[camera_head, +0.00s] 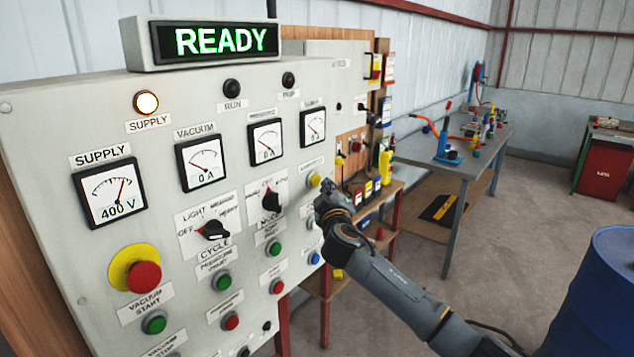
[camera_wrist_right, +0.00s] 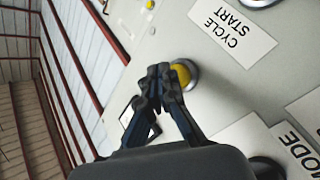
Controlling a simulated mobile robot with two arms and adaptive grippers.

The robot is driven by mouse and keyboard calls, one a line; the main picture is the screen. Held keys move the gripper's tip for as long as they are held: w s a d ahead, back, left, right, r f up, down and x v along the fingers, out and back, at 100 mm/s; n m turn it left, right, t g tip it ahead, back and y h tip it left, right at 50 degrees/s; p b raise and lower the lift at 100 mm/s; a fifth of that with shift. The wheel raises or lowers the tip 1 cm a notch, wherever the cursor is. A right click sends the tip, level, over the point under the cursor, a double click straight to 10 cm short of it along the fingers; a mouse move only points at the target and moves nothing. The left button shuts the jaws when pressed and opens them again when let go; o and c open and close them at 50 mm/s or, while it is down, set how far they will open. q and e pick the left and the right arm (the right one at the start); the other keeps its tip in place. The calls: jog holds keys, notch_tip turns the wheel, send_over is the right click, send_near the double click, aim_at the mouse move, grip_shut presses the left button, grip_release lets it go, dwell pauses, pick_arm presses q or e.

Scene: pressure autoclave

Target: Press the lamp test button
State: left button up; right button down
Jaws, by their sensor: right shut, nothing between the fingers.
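A yellow push button (camera_head: 314,179) sits on the right part of the grey control panel (camera_head: 60,250), under a small label too blurred to read. It also shows in the right wrist view (camera_wrist_right: 182,75), partly covered by my fingers. My right gripper (camera_head: 322,190) is shut and empty, with its fingertips (camera_wrist_right: 163,77) right in front of the button. I cannot tell whether they touch it. My left gripper is out of view.
A mode selector (camera_head: 270,199) and a green button (camera_head: 273,248) are left of my gripper. A blue button (camera_head: 314,258) is below. A "CYCLE START" label (camera_wrist_right: 232,30) shows in the wrist view. A blue drum (camera_head: 600,290) stands at the right.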

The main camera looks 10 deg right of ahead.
jog(key=shift+w+a+b, duration=0.3)
jog(key=shift+w+b, duration=0.05)
jog(key=shift+w+a+b, duration=0.25)
jog(key=shift+w+b, duration=0.1)
jog(key=shift+b, duration=0.05)
dwell(0.8)
jog(key=shift+s+r, duration=0.1)
jog(key=shift+s+d+p, duration=0.35)
jog(key=shift+s+d, duration=0.15)
jog(key=shift+s, duration=0.1)
dwell(0.3)
jog(key=s+d+p, duration=0.1)
jog(key=s, duration=0.1)
jog(key=s+d, duration=0.2)
jog(key=shift+p, duration=0.4)
